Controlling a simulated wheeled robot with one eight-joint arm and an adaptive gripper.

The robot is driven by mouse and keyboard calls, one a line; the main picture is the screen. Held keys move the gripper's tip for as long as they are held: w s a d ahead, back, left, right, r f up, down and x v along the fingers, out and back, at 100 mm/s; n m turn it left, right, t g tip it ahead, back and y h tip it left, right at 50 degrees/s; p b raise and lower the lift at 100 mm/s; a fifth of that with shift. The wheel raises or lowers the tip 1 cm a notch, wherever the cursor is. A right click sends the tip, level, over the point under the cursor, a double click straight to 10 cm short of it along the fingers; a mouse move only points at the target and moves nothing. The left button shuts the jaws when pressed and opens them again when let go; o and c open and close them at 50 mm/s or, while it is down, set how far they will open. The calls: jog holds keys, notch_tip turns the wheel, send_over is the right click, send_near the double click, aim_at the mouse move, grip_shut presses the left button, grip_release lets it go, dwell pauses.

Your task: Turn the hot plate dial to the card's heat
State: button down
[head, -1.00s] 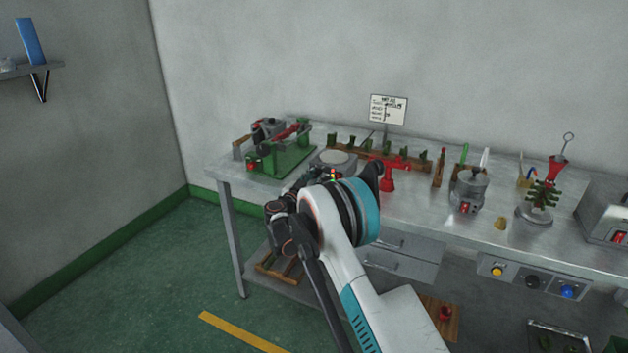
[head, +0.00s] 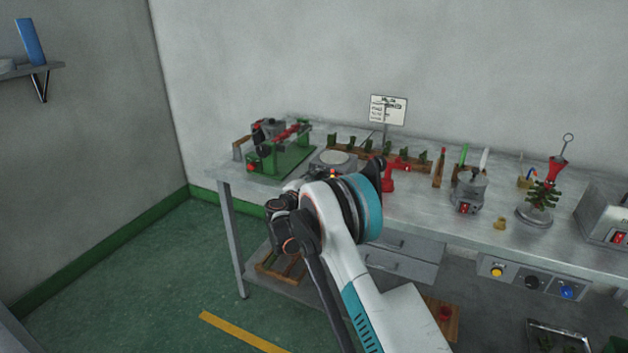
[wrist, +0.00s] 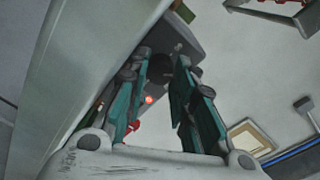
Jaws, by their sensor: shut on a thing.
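The hot plate (head: 334,158) is a grey unit with a round pale top, on the bench behind my arm. Its front is mostly hidden in the head view. The white card (head: 388,110) stands on a post at the back of the bench; its writing is too small to read. In the wrist view my gripper (wrist: 162,65) has its two green-padded fingers either side of a dark round dial (wrist: 160,69) on the grey hot plate body. It is shut on the dial. The dial's mark and setting cannot be made out. A red light (wrist: 149,99) glows beside the fingers.
A green clamp machine (head: 285,160) stands left of the hot plate. A red stand (head: 389,178) is close on the right, with a wooden rack of green pieces behind. A grey pot (head: 468,190) stands farther right. The floor at left is clear.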

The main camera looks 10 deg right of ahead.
jog(key=m, duration=0.7)
jog(key=shift+y, duration=0.3)
jog(key=m, duration=0.5)
jog(key=shift+m, duration=0.4)
jog(key=shift+t, duration=0.3)
jog(key=c, duration=1.3)
grip_release()
jog(key=shift+s, duration=0.15)
jog(key=shift+v, duration=3.95)
jog(key=shift+d+r, duration=0.1)
jog(key=shift+r, duration=0.1)
